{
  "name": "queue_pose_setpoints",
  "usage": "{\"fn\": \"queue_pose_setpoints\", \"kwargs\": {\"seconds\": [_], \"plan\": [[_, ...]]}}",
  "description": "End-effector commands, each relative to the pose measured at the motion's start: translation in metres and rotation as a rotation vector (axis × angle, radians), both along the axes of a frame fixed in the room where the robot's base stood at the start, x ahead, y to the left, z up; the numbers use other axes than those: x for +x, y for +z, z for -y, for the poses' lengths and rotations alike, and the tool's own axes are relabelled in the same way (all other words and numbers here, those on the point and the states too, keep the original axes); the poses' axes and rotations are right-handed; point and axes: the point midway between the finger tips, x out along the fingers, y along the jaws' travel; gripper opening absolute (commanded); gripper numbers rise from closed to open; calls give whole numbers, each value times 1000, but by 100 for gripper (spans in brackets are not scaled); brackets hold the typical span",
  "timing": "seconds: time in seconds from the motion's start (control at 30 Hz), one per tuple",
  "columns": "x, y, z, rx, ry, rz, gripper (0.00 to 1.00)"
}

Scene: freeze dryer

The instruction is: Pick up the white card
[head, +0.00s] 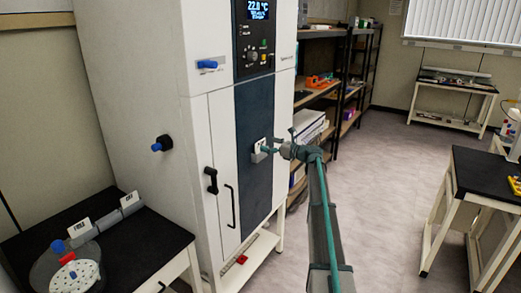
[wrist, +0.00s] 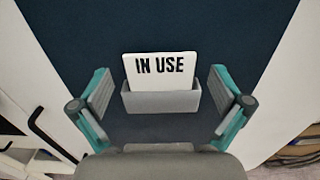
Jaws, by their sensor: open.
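A white card (wrist: 159,66) marked "IN USE" stands upright in a small grey holder (wrist: 161,102) on the dark blue front panel of the freeze dryer. In the head view the card (head: 259,145) and holder (head: 259,156) show small, partly by my gripper. My gripper (wrist: 160,92) is open and empty, with one finger left and one right of the holder, apart from it. In the head view my gripper (head: 275,149) is close to the panel.
The freeze dryer (head: 140,80) has black door handles (head: 211,180) and blue knobs (head: 162,143) sticking out. The black side table (head: 150,245) also bears a round lid with white disc (head: 85,276).

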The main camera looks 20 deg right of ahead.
Motion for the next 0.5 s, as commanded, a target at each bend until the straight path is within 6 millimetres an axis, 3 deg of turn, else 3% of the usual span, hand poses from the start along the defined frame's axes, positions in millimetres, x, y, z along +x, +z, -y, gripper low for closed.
{"fn": "queue_pose_setpoints", "kwargs": {"seconds": [0.3, 0.5], "plan": [[34, -3, -23, -1, 2, -1, 100], [38, -5, -26, -1, 0, 0, 100]]}}
